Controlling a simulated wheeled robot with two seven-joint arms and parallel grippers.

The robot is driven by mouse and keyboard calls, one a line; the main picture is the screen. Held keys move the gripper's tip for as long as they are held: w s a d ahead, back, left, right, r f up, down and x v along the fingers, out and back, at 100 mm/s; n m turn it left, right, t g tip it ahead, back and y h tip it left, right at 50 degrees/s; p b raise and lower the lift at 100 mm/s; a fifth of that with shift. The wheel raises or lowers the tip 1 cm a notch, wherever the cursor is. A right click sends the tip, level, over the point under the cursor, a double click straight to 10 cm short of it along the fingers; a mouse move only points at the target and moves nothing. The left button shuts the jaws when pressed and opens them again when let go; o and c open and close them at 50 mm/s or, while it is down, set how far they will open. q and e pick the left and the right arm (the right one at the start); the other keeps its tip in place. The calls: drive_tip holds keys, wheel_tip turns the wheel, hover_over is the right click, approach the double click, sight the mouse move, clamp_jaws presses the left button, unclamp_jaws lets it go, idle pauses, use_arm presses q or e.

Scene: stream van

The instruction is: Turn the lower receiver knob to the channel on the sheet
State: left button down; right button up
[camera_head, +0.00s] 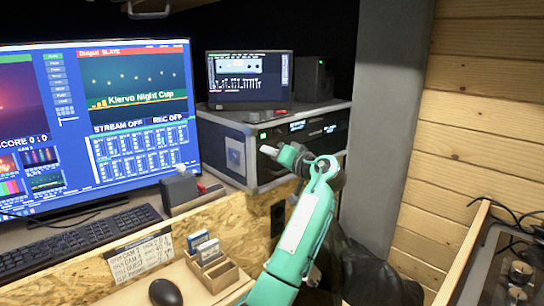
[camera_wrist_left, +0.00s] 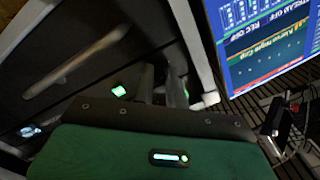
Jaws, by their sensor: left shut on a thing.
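The rack case (camera_head: 245,165) with the receivers (camera_head: 318,128) in its front stands on the desk, right of the big monitor. Small lit displays show on the dark fronts. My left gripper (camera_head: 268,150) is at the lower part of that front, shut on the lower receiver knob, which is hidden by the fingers. In the left wrist view the fingers (camera_wrist_left: 160,85) are close together against the dark panel, with a lit green display (camera_wrist_left: 119,90) beside them. My right gripper is out of view.
A big monitor (camera_head: 100,120) and keyboard (camera_head: 80,240) fill the left. A small screen (camera_head: 250,78) and a black box (camera_head: 312,78) stand on the case. A wooden card holder (camera_head: 212,270) and mouse (camera_head: 165,292) are in front. A grey post (camera_head: 385,130) bounds the right.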

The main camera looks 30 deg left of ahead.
use_arm(q)
drive_tip(key=shift+f, duration=0.2)
drive_tip(key=c, duration=1.4)
unclamp_jaws()
drive_tip(key=shift+r, duration=0.1)
drive_tip(key=v, duration=1.4)
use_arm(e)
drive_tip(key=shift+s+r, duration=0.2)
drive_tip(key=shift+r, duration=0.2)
